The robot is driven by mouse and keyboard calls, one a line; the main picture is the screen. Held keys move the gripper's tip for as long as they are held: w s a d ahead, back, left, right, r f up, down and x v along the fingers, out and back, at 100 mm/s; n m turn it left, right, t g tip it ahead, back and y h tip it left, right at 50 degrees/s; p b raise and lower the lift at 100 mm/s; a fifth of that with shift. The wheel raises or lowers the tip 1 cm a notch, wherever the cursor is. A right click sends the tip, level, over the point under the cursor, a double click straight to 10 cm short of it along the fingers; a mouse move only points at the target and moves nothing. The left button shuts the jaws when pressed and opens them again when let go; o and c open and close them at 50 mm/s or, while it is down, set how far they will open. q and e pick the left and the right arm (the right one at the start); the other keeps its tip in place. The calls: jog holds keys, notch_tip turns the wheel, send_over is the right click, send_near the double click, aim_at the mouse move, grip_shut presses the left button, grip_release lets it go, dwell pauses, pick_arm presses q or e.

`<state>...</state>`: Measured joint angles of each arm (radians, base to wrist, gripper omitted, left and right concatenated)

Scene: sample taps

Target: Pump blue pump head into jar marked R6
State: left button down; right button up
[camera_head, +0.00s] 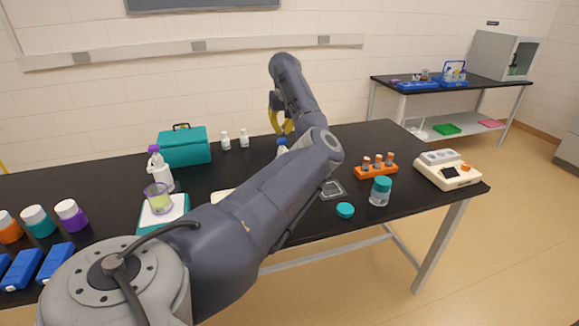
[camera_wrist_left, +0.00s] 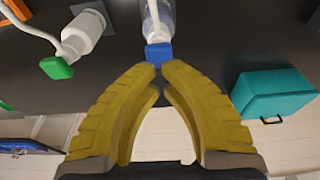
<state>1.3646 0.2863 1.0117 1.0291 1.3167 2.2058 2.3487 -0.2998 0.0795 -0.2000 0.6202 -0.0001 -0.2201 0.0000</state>
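The blue pump head (camera_wrist_left: 158,55) sits on a pale bottle (camera_wrist_left: 160,20) at the top of the left wrist view. In the head view only a bit of this blue-topped bottle (camera_head: 282,146) shows behind my arm. My left gripper (camera_wrist_left: 161,67), with yellow fingers, has its tips close together right at the blue head. They seem to touch it, but I see no clear grip around it. In the head view the gripper (camera_head: 281,124) is partly hidden by my arm. I cannot read an R6 mark on any jar. My right gripper is not in view.
A green pump head (camera_wrist_left: 56,67) on a white bottle stands nearby.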

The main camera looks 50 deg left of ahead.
aim_at(282, 139)
pick_arm(q)
jog(key=shift+f, duration=0.35)
dwell(0.3)
jog(key=shift+f, duration=1.95)
jog(key=shift+r, duration=2.25)
jog(key=shift+f, duration=0.2)
jog(key=shift+f, duration=2)
jog(key=shift+r, duration=2.2)
